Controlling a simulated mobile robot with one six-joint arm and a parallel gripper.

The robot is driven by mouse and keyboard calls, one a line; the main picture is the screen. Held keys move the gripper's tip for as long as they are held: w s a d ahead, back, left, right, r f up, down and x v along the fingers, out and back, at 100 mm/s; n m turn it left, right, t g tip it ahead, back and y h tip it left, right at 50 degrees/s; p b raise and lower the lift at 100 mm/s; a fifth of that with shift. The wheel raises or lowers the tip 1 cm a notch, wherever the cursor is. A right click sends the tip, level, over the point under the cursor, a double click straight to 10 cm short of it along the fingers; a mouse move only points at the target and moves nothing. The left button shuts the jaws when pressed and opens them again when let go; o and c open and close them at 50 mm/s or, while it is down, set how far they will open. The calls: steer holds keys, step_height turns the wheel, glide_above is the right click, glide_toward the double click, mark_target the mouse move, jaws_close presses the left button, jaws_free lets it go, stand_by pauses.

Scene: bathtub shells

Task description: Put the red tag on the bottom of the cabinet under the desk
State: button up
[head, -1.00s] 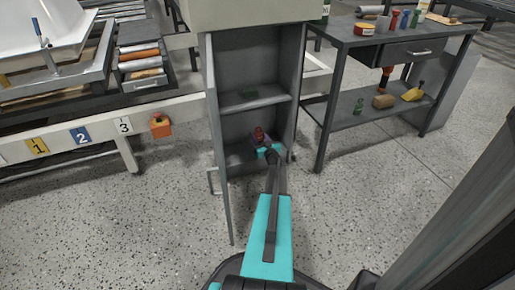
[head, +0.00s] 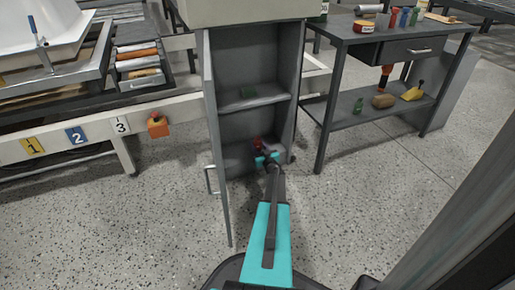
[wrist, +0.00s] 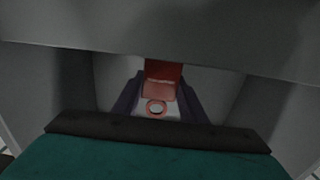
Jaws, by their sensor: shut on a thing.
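The red tag (wrist: 162,82) is between my gripper's dark fingers (wrist: 158,98) in the wrist view; it has a red upper part and a pale lower part with a red ring. In the head view the red tag (head: 257,143) shows small at the tip of my gripper (head: 264,152). My gripper is shut on the tag, inside the lower compartment of the open grey cabinet (head: 206,130). The cabinet's bottom is partly hidden by my arm, and I cannot tell whether the tag touches it.
The cabinet door (head: 216,170) stands open on the left. A workbench (head: 375,36) stands to the right. The speckled floor (head: 130,225) is clear.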

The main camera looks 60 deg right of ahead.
steer(key=shift+f, duration=0.25)
steer(key=o, duration=1)
steer(key=shift+r, duration=0.2)
steer(key=shift+s+a, duration=0.2)
steer(key=shift+s, duration=0.1)
steer(key=shift+p+v, duration=2.2)
steer(key=shift+v, duration=3.5)
